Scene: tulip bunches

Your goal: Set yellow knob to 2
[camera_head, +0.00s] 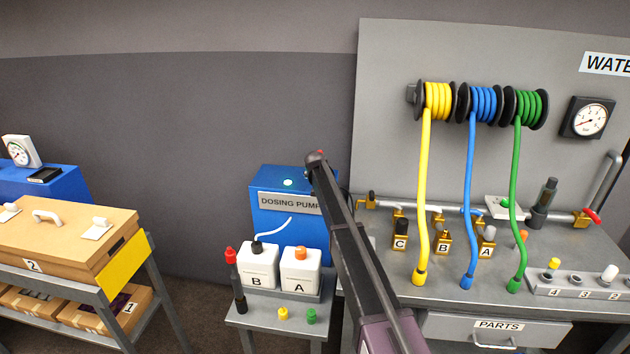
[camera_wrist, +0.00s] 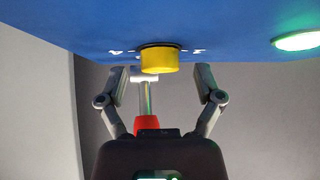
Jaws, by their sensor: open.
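The yellow knob (camera_wrist: 159,60) sits on a blue panel (camera_wrist: 230,25) in the wrist view, with small white marks on either side of it. The marks are too small to read. My gripper (camera_wrist: 170,80) is open, one finger on each side of the knob and a little short of it, apart from it.
White bottles B (camera_head: 258,278) and A (camera_head: 300,281) stand before the pump. Yellow (camera_head: 283,313) and green (camera_head: 311,316) caps lie in front. Right is a bench with yellow (camera_head: 423,190), blue and green hoses. Left is a cart with a wooden box (camera_head: 70,240).

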